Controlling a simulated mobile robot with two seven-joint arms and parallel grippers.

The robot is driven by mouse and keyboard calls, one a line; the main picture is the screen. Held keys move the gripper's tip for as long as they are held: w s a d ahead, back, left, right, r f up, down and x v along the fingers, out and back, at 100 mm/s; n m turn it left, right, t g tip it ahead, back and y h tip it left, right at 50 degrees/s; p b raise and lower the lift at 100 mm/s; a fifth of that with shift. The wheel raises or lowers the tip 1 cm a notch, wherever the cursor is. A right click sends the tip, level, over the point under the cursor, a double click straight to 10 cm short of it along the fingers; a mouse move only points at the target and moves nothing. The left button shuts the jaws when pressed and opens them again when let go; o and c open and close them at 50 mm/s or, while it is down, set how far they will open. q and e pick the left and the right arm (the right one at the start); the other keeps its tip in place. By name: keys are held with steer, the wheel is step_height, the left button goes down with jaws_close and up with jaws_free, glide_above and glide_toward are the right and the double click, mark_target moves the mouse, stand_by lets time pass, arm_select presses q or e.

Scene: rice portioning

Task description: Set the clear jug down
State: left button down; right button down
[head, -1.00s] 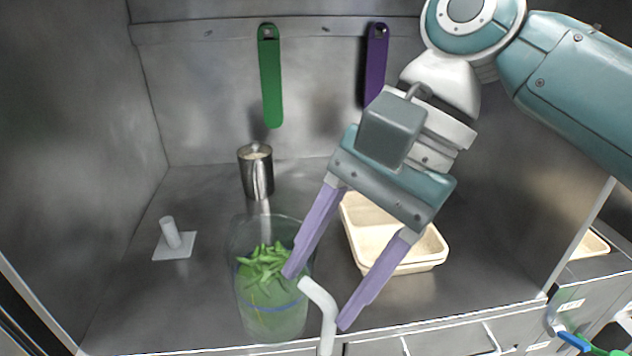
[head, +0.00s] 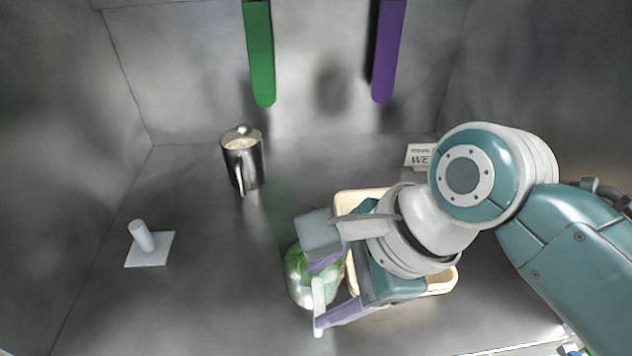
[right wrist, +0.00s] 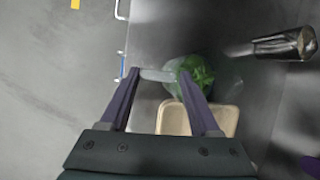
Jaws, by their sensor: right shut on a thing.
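The clear jug (head: 299,292) holds green pieces and has a white handle (head: 319,297). It is in the lower middle of the head view, just left of the cream tray. My right gripper (head: 320,291) is shut on the handle, one purple finger behind it and one in front. In the right wrist view the jug (right wrist: 202,68) is past the fingertips, its handle between my right gripper's fingers (right wrist: 158,80). My gripper and wrist hide part of the jug in the head view. I cannot tell whether its base touches the counter. My left gripper is not in view.
A cream tray (head: 347,201) lies partly under my right arm. A steel pitcher (head: 243,165) stands at the back, and a white stand (head: 150,257) is at left. A green strip (head: 260,60) and a purple strip (head: 388,55) hang behind. The counter between stand and jug is clear.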

step_height(320, 180, down, 5)
steer(key=shift+r+b, duration=0.15)
steer(key=shift+b, duration=0.4)
steer(key=shift+c, duration=0.4)
jaws_free()
